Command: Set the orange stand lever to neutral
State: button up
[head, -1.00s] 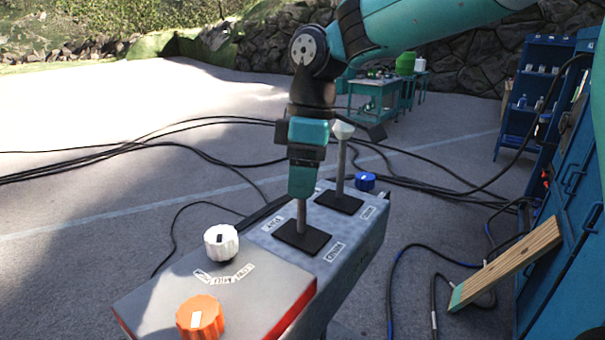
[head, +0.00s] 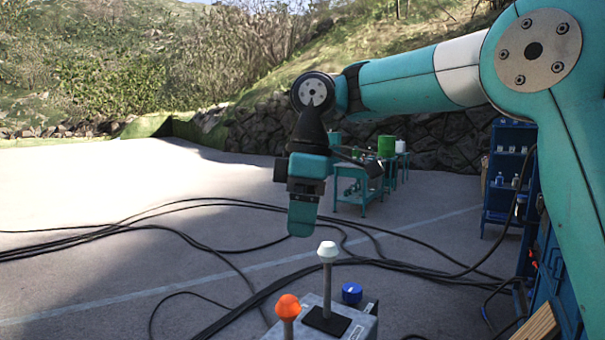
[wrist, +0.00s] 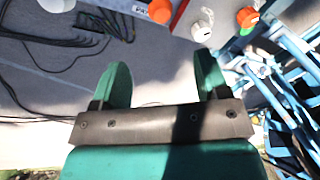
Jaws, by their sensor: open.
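The orange-knobbed lever (head: 288,308) shows at the bottom of the head view. Its short visible shaft looks close to upright, but its base is cut off by the frame edge. My gripper (head: 302,222) hangs above the stand, clear of the lever, with its fingers pointing down. In the wrist view my gripper (wrist: 163,82) is open, with nothing between its two teal fingers. Orange and white knobs show along the top of that view, beyond the fingertips; I cannot tell for certain which is the lever.
A white-knobbed lever (head: 328,250) stands just behind the orange one, with a blue knob (head: 352,293) to its right. Black cables (head: 150,225) lie on the ground. A blue cabinet (head: 510,180) stands at right, a teal table (head: 357,180) behind.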

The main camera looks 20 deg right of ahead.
jog(key=shift+w+d+r+p, duration=0.1)
jog(key=shift+r+p, duration=0.2)
jog(key=shift+r, duration=0.3)
jog(key=shift+w+d+r+p, duration=0.1)
jog(key=shift+r+p, duration=0.2)
jog(key=shift+r, duration=0.25)
jog(key=shift+s+f, duration=0.1)
jog(key=s+a+f+m+t+y+b, duration=0.1)
jog(key=s+f+m+b, duration=0.6)
jog(key=s+f+b, duration=0.7)
jog(key=s+f+y, duration=0.1)
jog(key=s+f, duration=0.7)
jog(key=f, duration=0.4)
jog(key=shift+a+f+b, duration=0.2)
jog(key=shift+a+b, duration=0.1)
